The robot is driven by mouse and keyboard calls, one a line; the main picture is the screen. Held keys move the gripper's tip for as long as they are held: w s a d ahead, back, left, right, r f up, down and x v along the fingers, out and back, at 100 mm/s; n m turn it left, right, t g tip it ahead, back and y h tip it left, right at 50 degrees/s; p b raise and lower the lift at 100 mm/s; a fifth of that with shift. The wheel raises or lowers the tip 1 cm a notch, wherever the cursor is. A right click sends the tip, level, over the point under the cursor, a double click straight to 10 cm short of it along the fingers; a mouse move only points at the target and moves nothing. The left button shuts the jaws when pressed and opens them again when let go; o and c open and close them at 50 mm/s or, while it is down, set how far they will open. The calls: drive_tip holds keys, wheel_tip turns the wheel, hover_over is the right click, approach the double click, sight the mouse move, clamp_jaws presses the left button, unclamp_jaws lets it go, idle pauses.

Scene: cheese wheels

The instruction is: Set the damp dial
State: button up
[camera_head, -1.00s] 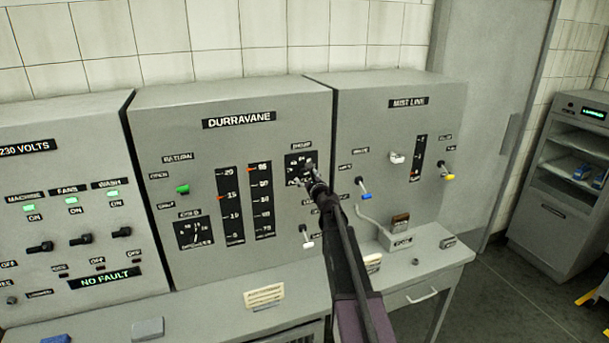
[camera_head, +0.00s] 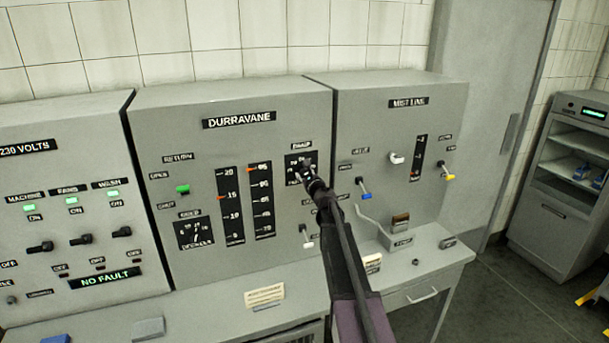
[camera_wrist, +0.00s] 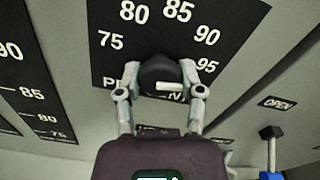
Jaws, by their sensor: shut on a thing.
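The damp dial (camera_head: 293,161) is on the DURRAVANE panel (camera_head: 205,262), a black plate with white numbers. In the wrist view the plate (camera_wrist: 108,70) reads 75, 80, 85, 90 and 95 around a round black knob (camera_wrist: 160,70). A short white mark on the knob lies nearly level, towards the 95 side. My gripper (camera_wrist: 160,84) is shut on the knob, one finger at each side. In the head view my gripper (camera_head: 309,176) covers the knob and the dial's lower right.
Two black scales (camera_head: 230,205) with red markers are left of the dial. A white-handled lever (camera_head: 307,243) sits just below it. The MIST LINE panel (camera_head: 435,115) to the right has a blue-handled lever (camera_head: 366,196) near my arm.

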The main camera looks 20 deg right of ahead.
drive_tip(key=shift+n, duration=0.4)
drive_tip(key=n, duration=0.7)
drive_tip(key=shift+r, duration=0.1)
drive_tip(key=n, duration=0.4)
drive_tip(key=shift+w+n, duration=0.1)
drive_tip(key=shift+n, duration=1.9)
drive_tip(key=o, duration=1.2)
drive_tip(key=shift+c, duration=0.2)
